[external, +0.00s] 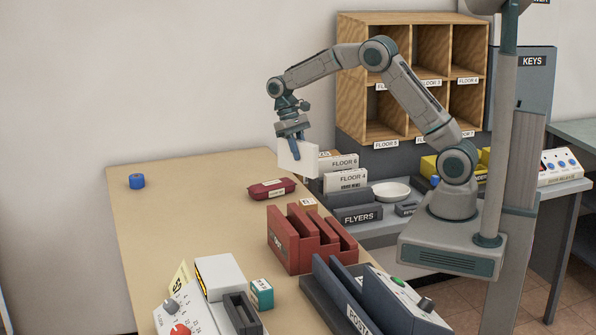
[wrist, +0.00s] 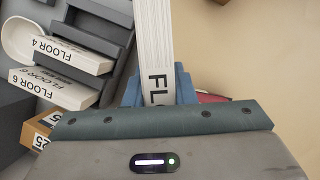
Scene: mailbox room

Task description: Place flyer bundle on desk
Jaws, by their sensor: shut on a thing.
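My gripper (external: 291,138) is shut on a white flyer bundle (external: 299,158), held in the air above the right edge of the desk, near the flyer rack. In the wrist view the bundle (wrist: 154,50) sticks out from between the blue fingers (wrist: 158,88), with part of its black lettering covered. The tan desk (external: 160,225) lies below and to the left. The dark FLYERS rack (external: 357,216) holds other white bundles, with FLOOR 6 (external: 343,162) and FLOOR 4 (external: 347,180) readable.
A dark red pouch (external: 271,189) lies on the desk near the bundle, and a blue roll (external: 137,181) sits at the far left. A red file holder (external: 296,240) and a dark blue sorter (external: 350,300) stand nearer the camera. The desk's left middle is clear.

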